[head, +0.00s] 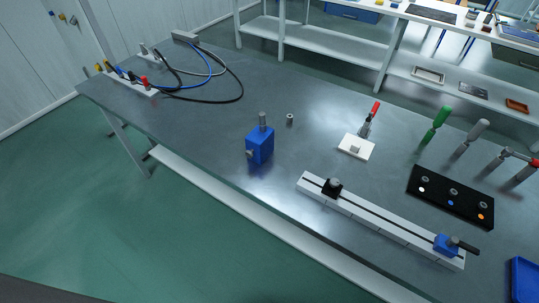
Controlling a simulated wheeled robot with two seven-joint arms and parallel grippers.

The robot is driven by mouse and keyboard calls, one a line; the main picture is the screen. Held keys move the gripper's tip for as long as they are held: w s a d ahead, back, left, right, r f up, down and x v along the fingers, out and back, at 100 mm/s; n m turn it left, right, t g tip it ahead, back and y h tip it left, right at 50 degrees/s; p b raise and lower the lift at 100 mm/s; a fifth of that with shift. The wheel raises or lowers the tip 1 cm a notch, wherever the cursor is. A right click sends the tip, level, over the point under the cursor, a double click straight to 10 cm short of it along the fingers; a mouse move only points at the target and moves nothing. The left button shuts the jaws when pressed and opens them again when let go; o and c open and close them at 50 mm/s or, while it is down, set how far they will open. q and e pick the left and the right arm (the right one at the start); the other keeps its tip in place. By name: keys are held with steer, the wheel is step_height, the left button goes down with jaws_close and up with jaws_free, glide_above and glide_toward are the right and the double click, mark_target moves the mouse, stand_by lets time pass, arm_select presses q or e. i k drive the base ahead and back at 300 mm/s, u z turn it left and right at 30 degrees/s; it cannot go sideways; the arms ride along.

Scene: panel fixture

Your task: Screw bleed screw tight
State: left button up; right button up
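A blue block (260,150) stands upright on the grey metal table, left of the middle. A grey cylindrical piece (263,119) sticks up from its top, and a small pale knob (249,154) sits low on its left side. A small loose grey cylinder (289,119) stands on the table to the right of the block, apart from it. I cannot tell which of these pieces is the bleed screw, or how deep any thread sits. Neither of my grippers is in view.
A white rail (377,220) with a black clamp and a blue end piece lies at the front right. A red-handled toggle clamp (369,121), a black plate (450,197) and several upright handles stand right. Cables (215,97) lie back left. Table around the block is clear.

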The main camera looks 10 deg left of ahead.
mark_target(248, 154)
steer(key=z, duration=2.55)
steer(key=k, duration=0.8)
steer(key=u, duration=1.8)
